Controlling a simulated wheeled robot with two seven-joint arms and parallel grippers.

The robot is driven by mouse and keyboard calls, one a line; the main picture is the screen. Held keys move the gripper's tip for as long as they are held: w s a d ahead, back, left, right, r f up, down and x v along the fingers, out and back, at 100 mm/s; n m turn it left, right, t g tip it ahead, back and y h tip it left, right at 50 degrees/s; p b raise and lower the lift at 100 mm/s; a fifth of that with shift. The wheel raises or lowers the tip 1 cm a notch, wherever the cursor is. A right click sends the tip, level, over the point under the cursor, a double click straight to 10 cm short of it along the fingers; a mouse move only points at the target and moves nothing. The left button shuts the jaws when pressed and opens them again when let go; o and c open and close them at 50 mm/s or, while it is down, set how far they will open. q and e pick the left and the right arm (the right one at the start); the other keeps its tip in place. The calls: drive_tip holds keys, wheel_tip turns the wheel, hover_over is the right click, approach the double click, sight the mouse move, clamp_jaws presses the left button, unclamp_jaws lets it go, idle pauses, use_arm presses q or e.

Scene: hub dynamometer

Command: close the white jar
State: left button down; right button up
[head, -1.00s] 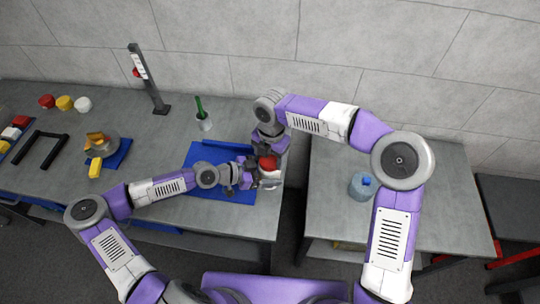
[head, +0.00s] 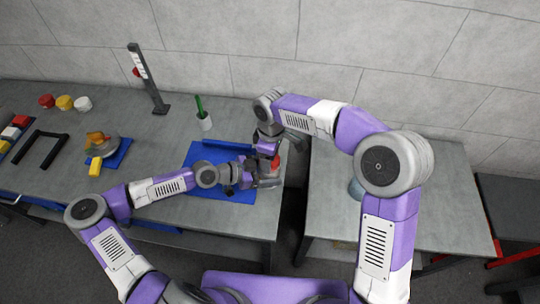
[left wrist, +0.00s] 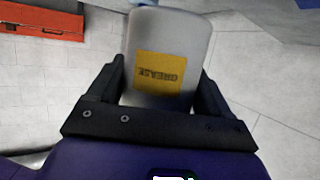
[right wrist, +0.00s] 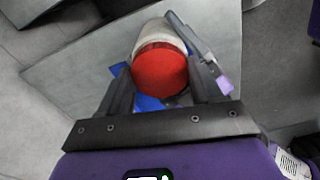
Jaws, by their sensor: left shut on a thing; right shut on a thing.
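The white jar (left wrist: 168,60) with a yellow "GREASE" label is between the fingers of my left gripper (left wrist: 160,95), which is shut on it. In the head view the jar (head: 270,183) is partly hidden by my left gripper (head: 252,176), above the right end of the blue mat. A red lid (right wrist: 160,71) is at the jar's mouth, in line with the jar (right wrist: 160,33). My right gripper (right wrist: 160,88) is shut on the lid from above. In the head view the lid shows as a small red patch (head: 276,162). Whether it is fully seated is not clear.
The blue mat (head: 232,194) lies on the left bench (head: 235,227). Several loose lids are at the far left. A gap separates the right bench (head: 440,215).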

drive_tip(key=shift+m, duration=0.4)
drive_tip(key=o, duration=1.2)
drive_tip(key=shift+r, duration=2.25)
drive_tip(key=shift+c, duration=0.5)
